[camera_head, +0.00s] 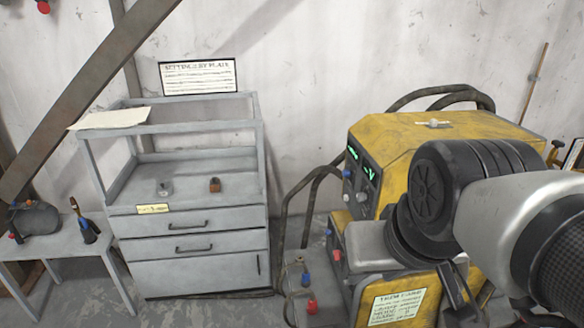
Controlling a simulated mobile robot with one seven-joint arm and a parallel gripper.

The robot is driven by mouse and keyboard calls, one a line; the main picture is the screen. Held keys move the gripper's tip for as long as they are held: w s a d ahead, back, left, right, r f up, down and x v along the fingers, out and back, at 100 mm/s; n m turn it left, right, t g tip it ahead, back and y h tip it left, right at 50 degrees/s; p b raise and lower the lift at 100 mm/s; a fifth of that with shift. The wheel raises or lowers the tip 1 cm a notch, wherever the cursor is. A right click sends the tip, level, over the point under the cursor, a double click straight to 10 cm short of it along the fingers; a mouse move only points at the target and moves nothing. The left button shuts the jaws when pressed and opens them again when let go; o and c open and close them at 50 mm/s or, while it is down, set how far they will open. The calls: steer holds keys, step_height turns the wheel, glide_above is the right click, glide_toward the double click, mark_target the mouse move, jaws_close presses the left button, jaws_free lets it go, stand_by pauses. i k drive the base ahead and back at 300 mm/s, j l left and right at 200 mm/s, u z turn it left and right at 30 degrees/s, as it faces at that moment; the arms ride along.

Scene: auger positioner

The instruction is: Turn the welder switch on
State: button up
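The welder (395,135) is a yellow, worn machine right of centre. Its dark front panel (362,165) faces left and has a lit green display and several small knobs. I cannot tell which part of the panel is the switch. My arm comes in from the right and covers the welder's right side. My gripper (458,292) shows only as thin dark parts below the black wrist joint, in front of the lower yellow body. Its fingertips are not clear, and I cannot tell whether it is open or holds anything.
A grey drawer cabinet (190,222) with an open top shelf stands left of the welder. A small table (60,245) with tools is at far left. Dark cables (310,185) hang between cabinet and welder. Red and blue connectors (312,306) sit low in front. A diagonal beam crosses upper left.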

mark_target(337, 257)
steer(key=j+z, duration=0.15)
steer(key=j, duration=0.2)
steer(key=k+j+z, duration=0.15)
steer(key=j, duration=0.2)
steer(key=j+z, duration=0.1)
steer(key=j, duration=0.25)
steer(key=j+z, duration=0.25)
steer(key=j, duration=0.3)
steer(key=j+z, duration=0.3)
steer(key=j, duration=0.2)
steer(key=i+j+z, duration=0.2)
steer(key=j+z, duration=0.15)
steer(key=j, duration=0.3)
steer(key=i+j+z, duration=0.2)
steer(key=j, duration=0.15)
steer(key=i+j+z, duration=0.1)
steer(key=i+j, duration=0.25)
